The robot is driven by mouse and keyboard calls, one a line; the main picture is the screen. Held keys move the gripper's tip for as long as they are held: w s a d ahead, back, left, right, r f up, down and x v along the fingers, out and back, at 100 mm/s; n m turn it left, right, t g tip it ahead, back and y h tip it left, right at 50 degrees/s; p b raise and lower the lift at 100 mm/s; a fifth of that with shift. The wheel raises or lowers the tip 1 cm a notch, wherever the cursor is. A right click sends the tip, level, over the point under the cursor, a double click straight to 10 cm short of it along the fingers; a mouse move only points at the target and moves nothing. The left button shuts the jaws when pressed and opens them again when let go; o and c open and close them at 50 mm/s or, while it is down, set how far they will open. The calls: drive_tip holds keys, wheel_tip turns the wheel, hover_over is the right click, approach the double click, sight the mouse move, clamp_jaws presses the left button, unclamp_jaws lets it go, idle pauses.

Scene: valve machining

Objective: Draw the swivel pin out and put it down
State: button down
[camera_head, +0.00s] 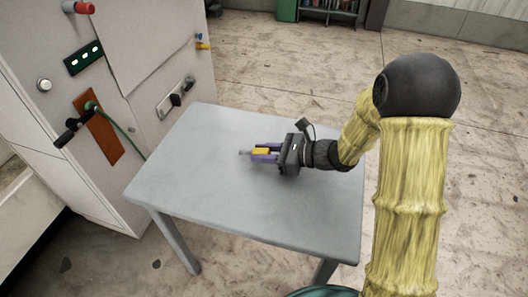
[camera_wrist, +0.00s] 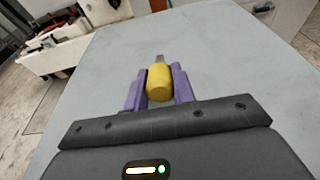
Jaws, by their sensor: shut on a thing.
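The swivel pin (camera_wrist: 159,84) has a yellow body and a short grey tip that points away from my gripper. It lies between the purple fingers of my gripper (camera_wrist: 160,88), which is shut on the yellow part. In the head view the pin (camera_head: 261,151) and my gripper (camera_head: 264,153) are over the middle of the grey table (camera_head: 210,195). The pin appears roughly level and at or just above the tabletop; I cannot tell whether it touches. The fingers hide part of the pin's sides.
The tabletop around my gripper is bare. The floor beyond is open.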

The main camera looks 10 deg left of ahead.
drive_tip(key=shift+f, duration=0.3)
idle(0.5)
drive_tip(key=c, duration=1.1)
unclamp_jaws()
drive_tip(key=shift+d, duration=0.1)
drive_tip(key=p+v, duration=0.3)
drive_tip(key=v, duration=1.3)
drive_tip(key=shift+s+d+r+p, duration=0.1)
drive_tip(key=shift+d+r+p, duration=0.1)
drive_tip(key=shift+d+p, duration=0.15)
drive_tip(key=shift+d, duration=0.25)
